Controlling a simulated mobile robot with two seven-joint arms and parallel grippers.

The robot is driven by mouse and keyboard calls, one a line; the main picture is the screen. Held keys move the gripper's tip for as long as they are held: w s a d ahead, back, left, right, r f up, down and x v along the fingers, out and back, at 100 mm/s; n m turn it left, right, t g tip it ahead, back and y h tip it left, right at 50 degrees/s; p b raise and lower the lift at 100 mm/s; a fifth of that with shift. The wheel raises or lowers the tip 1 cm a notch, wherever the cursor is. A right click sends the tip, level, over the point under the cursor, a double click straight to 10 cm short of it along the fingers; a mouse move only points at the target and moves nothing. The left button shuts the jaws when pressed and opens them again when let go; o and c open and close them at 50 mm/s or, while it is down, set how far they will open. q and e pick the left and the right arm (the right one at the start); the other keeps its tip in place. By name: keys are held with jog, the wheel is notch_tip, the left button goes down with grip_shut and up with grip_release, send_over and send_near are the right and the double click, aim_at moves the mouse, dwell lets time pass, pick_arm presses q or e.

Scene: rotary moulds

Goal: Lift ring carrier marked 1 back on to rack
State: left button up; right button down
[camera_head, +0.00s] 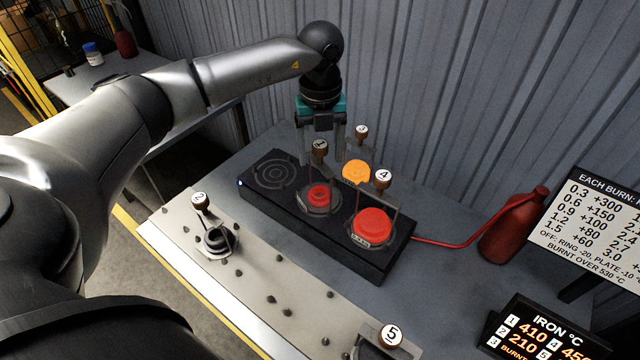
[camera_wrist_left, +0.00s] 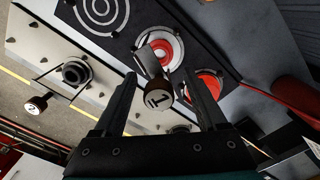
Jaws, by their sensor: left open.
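Ring carrier 1 stands on the black hot plate block; its brown knob with a white cap marked 1 (camera_head: 320,148) rises on a wire-like handle above a glowing red ring (camera_head: 319,194). In the left wrist view the marked knob (camera_wrist_left: 158,100) shows between my fingers. My left gripper (camera_head: 322,150) is open, pointing down, with a finger on each side of the knob; I cannot tell whether either touches it. The rack (camera_head: 255,262), a pale plate with several dark pegs, lies in front of the block. My right gripper is not in view.
Carriers 3 (camera_head: 361,132) and 4 (camera_head: 383,177) stand close by over glowing orange and red spots. An empty coil (camera_head: 273,174) is at the block's left. Carriers 2 (camera_head: 200,201) and 5 (camera_head: 392,336) are on the rack. A red bottle (camera_head: 514,226) stands right.

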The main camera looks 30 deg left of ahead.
aim_at(320, 163)
pick_arm(q)
jog(key=f, duration=0.5)
jog(key=shift+s, duration=0.2)
jog(key=shift+r, duration=0.1)
grip_shut()
dwell(1.1)
